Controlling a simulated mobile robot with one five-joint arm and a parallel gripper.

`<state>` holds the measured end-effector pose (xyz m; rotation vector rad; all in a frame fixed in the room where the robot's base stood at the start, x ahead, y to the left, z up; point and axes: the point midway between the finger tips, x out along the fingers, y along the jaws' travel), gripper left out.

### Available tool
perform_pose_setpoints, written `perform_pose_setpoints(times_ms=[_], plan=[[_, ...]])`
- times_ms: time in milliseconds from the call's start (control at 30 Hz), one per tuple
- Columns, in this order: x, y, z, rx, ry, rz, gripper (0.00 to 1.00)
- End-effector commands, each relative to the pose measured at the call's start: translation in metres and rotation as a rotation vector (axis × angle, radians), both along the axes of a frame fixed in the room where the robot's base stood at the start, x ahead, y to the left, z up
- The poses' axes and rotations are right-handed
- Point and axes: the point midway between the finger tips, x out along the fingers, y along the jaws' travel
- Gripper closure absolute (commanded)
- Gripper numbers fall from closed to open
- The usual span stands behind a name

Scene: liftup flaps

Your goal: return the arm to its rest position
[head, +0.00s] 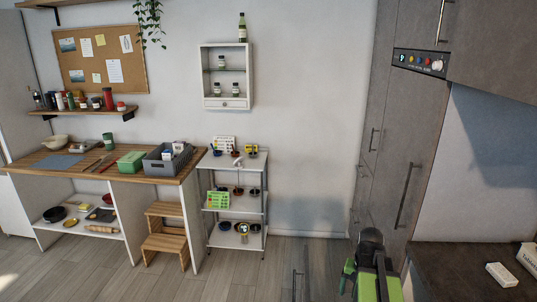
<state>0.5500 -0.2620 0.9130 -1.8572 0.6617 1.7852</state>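My arm stands at the bottom, right of centre, with green and black parts. Its dark upper end, where my gripper (370,242) seems to be, is in front of the grey cabinet and floor. The fingers cannot be made out, so I cannot tell whether it is open or shut. I see nothing clearly held in it. The lower part of the arm is cut off by the picture's edge.
Tall grey cabinets (385,140) with bar handles stand behind the arm. A dark counter (460,268) with small white boxes lies at right. An upper grey cabinet (495,45) overhangs it. A white shelf rack (236,200) and wooden workbench (120,178) stand left. Floor between is clear.

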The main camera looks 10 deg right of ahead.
Motion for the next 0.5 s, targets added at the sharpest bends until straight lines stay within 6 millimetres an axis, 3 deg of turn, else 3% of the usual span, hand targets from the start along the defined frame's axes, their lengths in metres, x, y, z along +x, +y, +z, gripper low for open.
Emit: perform_pose_setpoints(times_ms=[33,200,467,500], plan=[[0.014,0.040,0.000,-0.003,-0.004,0.101,0.19],[0.041,0.143,0.000,-0.012,-0.014,0.379,0.19],[0.047,0.266,0.001,-0.020,-0.031,0.703,0.19],[0.047,0.265,-0.020,-0.020,-0.028,0.704,0.19]])
